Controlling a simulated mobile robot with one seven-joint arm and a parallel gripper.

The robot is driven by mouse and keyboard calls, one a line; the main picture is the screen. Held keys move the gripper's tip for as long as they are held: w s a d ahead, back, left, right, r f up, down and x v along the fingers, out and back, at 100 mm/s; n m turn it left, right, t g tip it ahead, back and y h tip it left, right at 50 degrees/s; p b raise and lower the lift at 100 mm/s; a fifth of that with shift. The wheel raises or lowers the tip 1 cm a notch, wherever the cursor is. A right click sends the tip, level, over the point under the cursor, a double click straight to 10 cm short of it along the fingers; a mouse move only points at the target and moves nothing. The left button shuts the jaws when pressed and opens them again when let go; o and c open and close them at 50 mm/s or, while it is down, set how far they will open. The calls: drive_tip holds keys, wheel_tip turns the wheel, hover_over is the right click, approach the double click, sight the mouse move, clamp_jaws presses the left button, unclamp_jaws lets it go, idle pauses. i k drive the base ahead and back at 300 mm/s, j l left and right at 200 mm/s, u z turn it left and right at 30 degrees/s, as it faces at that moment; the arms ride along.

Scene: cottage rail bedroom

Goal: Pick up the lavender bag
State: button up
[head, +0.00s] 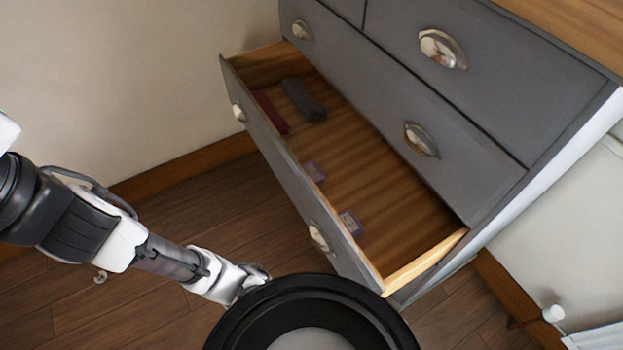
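Two small purple packets lie in the open lower drawer (400,200) of a grey chest, along its front panel. One purple packet (350,222) is nearer to me and shows a pale patch. The other purple packet (315,171) is farther back, partly hidden by the drawer front. Either could be the lavender bag; I cannot tell which. My gripper (255,277) is low, outside the drawer and left of its front, apart from both packets. My own round black body part partly covers it, so its fingers are not clear.
A dark grey rolled item (303,99) and a dark red item (270,112) lie at the drawer's far end. The drawer front (275,165) stands between my arm and the packets. The drawer's middle is clear. A wall is at the left.

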sight(313, 170)
drive_tip(key=i+j, duration=0.15)
drive_tip(key=j, duration=0.2)
drive_tip(key=i+j, duration=0.1)
drive_tip(key=j, duration=0.3)
drive_tip(key=i+j, duration=0.15)
drive_tip(key=j, duration=0.2)
drive_tip(key=i+j, duration=0.15)
drive_tip(key=j, duration=0.2)
drive_tip(key=i+j, duration=0.1)
drive_tip(key=j, duration=0.25)
drive_tip(key=i+j+z, duration=0.1)
drive_tip(key=j, duration=0.2)
drive_tip(key=i+j, duration=0.1)
drive_tip(key=j, duration=0.25)
drive_tip(key=i+j+z, duration=0.15)
drive_tip(key=j, duration=0.15)
drive_tip(key=z, duration=1.3)
drive_tip(key=i+l+z, duration=0.2)
drive_tip(key=z, duration=0.7)
drive_tip(key=i, duration=0.25)
